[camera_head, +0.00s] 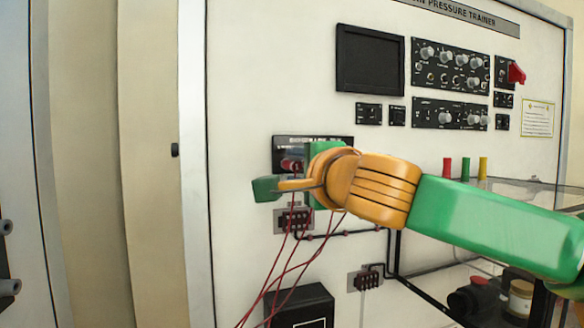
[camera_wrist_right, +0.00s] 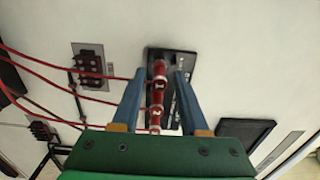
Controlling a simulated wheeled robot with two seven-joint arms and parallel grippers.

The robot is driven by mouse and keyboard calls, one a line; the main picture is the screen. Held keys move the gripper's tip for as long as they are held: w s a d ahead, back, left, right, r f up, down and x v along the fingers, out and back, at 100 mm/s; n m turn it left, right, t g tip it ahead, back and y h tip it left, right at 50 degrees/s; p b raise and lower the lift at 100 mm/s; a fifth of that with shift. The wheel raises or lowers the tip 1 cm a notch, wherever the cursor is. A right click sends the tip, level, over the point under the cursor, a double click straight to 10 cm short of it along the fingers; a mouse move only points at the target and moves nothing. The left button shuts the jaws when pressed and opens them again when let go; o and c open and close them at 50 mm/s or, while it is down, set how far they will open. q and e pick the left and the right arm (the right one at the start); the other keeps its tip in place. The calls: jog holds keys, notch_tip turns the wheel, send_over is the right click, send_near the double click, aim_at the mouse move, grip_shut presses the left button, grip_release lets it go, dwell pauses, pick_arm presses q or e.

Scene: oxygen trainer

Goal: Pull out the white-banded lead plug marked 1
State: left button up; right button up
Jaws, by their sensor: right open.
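Red lead plugs with white bands (camera_wrist_right: 158,70) stand in a row on a black socket strip (camera_wrist_right: 181,62) in the right wrist view; their numbers are not readable. My right gripper (camera_wrist_right: 158,82) is open, with one blue finger on each side of the row and no visible grip on a plug. In the head view my right gripper (camera_head: 290,172) is in front of the black strip (camera_head: 312,141) on the white trainer panel, and a red plug (camera_head: 291,165) shows beside it. The hand hides most of the strip. My left gripper is not in view.
Thin red leads (camera_head: 283,275) hang down from the plugs and run leftward in the right wrist view (camera_wrist_right: 55,87). A terminal block (camera_head: 293,220) sits below the strip. A black box (camera_head: 300,306) stands lower down. The panel left of the hand is clear.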

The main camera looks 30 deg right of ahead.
aim_at(297, 168)
grip_shut()
jog(key=shift+s+a+f+b, duration=0.15)
jog(key=shift+s+b, duration=0.15)
jog(key=shift+s, duration=0.2)
jog(key=shift+r+b+v, duration=0.2)
jog(key=shift+b+v, duration=0.35)
jog(key=shift+v, duration=1.55)
jog(key=shift+w+f, duration=0.1)
